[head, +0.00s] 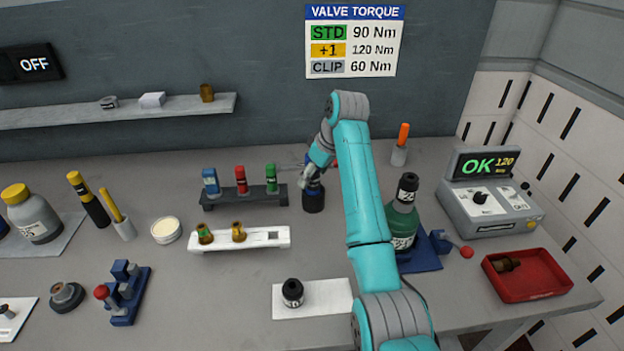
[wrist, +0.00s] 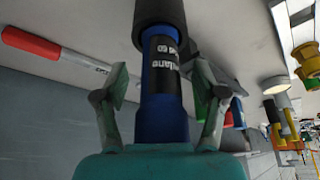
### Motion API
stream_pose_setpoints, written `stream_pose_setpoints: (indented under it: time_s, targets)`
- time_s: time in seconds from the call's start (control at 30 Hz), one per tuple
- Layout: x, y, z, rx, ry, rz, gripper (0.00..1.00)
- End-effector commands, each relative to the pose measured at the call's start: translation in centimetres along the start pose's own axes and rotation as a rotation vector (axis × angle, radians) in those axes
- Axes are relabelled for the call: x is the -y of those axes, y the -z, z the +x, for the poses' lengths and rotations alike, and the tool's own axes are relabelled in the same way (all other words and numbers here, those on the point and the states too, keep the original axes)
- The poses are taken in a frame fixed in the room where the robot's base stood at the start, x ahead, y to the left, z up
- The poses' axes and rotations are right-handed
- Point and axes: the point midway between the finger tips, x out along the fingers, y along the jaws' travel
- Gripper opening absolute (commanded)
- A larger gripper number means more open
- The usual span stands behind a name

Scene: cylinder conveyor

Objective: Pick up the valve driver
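A blue and black upright tool, which I take for the valve driver (head: 313,200), stands on the bench at the right end of the dark rack. In the wrist view the driver (wrist: 162,80) shows a blue body, a black band with white lettering and a wide black end. My gripper (head: 311,178) is over its upper part, with the arm partly covering it in the head view. In the wrist view my gripper (wrist: 163,90) has one finger on each side of the blue body. Gaps show between the body and both fingers, so it is open around the driver.
A dark rack (head: 218,201) with blue, red and green-topped pieces stands just left. A white rack (head: 265,238) with brass parts is in front. To the right are a green bottle (head: 401,222), a torque tester (head: 490,205) reading OK 120 and a red tray (head: 528,285).

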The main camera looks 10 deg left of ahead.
Motion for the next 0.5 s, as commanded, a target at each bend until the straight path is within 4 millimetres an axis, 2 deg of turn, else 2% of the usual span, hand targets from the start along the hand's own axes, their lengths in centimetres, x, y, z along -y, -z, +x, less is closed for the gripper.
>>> stream_pose_setpoints:
  time_s: [0.03,0.27,0.5]
  targets:
    - [0.02,0.02,0.00,0.000,0.000,0.000,0.58]
    - [0.03,0.03,0.00,0.000,0.000,0.000,0.00]
    - [0.01,0.13,-0.14,-0.002,-0.001,-0.001,0.00]
